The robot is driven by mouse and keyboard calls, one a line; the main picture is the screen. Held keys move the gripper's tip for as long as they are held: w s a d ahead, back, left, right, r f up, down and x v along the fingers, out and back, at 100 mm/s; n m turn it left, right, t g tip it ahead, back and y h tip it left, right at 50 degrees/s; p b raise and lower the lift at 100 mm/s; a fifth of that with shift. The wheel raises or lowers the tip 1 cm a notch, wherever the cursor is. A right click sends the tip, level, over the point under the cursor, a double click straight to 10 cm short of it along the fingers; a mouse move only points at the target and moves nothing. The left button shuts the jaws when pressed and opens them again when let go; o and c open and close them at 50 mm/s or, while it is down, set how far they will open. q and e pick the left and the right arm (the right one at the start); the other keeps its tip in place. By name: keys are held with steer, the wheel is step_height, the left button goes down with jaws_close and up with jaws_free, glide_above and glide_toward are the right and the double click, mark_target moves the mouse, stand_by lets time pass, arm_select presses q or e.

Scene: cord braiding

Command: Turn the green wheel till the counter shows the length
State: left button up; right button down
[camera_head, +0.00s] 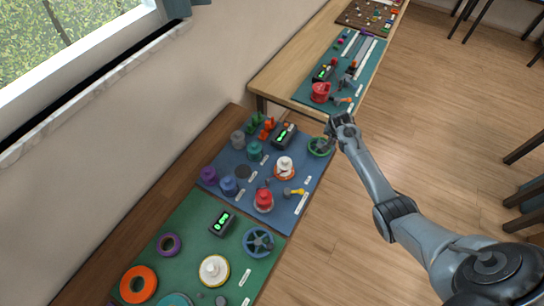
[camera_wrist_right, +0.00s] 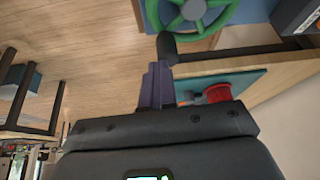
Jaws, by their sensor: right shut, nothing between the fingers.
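The green wheel (camera_head: 316,152) stands at the right-hand far corner of the blue mat (camera_head: 262,169). Part of it shows at the top of the right wrist view (camera_wrist_right: 194,11), with a dark knob (camera_wrist_right: 167,47) at its rim. My right gripper (camera_head: 336,127) is right by the wheel and covers part of it in the head view. Its fingers (camera_wrist_right: 156,84) are shut with nothing between them, and their tips are close to the knob; I cannot tell whether they touch it. The counter (camera_head: 284,135) is a dark box with lit green digits, too small to read. My left gripper is out of view.
Spools, including a white one (camera_head: 284,166) and a red one (camera_head: 264,199), stand on the blue mat. A green mat (camera_head: 190,234) with another counter (camera_head: 222,222) and a blue wheel (camera_head: 258,241) lies nearer. A teal board with a red part (camera_head: 320,92) lies beyond. Open floor is to the right.

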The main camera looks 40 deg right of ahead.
mark_target(312, 152)
steer(key=shift+g+y, duration=0.3)
steer(key=a+f, duration=0.1)
steer(key=a, duration=0.1)
steer(key=s+a+f, duration=0.1)
steer(key=f, duration=0.1)
steer(key=shift+a+f, duration=0.3)
steer(key=shift+a, duration=0.1)
steer(key=shift+w+a+f+b, duration=0.15)
steer(key=shift+w+a+b, duration=0.2)
steer(key=shift+a, duration=0.55)
steer(key=a, duration=0.2)
steer(key=shift+w+a+f+b, duration=0.1)
steer(key=shift+a+f+b, duration=0.25)
steer(key=shift+f, duration=0.05)
steer(key=shift+w+d+r, duration=0.3)
steer(key=shift+w+r, duration=0.3)
steer(key=shift+w, duration=0.35)
steer(key=shift+w+a+f, duration=0.1)
steer(key=shift+w+a, duration=0.2)
steer(key=shift+a, duration=0.05)
steer(key=shift+w+b, duration=0.3)
steer(key=shift+w, duration=0.1)
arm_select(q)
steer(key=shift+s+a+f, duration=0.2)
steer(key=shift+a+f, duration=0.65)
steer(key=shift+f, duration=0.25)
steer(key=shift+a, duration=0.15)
